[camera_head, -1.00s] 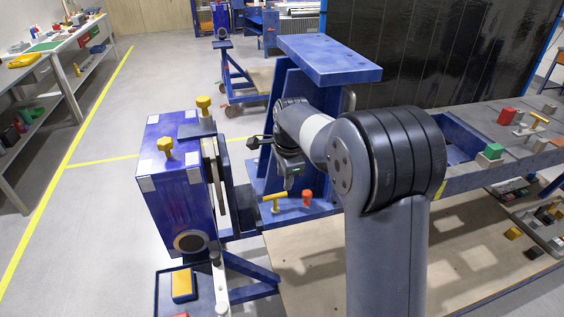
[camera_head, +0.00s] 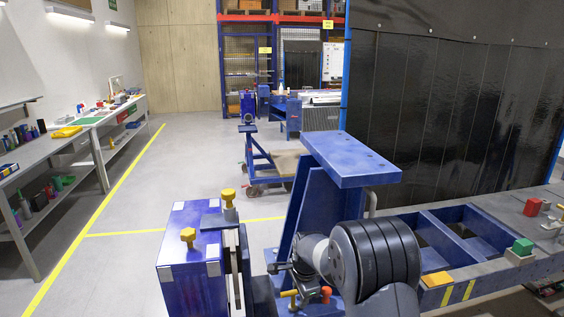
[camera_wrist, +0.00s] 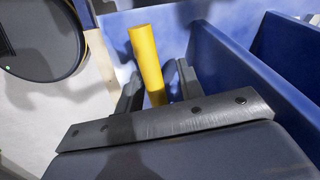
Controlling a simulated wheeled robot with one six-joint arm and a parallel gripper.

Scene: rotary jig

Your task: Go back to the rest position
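My gripper (camera_wrist: 158,82) shows in the wrist view with its two dark fingers apart. A yellow cylindrical handle (camera_wrist: 146,58) stands in the gap seen between them; I cannot tell how far beyond the fingertips it is, and no finger clearly presses on it. In the head view my gripper (camera_head: 279,267) hangs beside the blue upright of the jig (camera_head: 353,160), partly hidden by my arm. A yellow handle (camera_head: 289,293) and a red knob (camera_head: 326,294) sit just below it.
A blue box with yellow knobs (camera_head: 190,265) stands left of my gripper. A black curtain (camera_head: 450,110) closes the back right. Floor at left is free.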

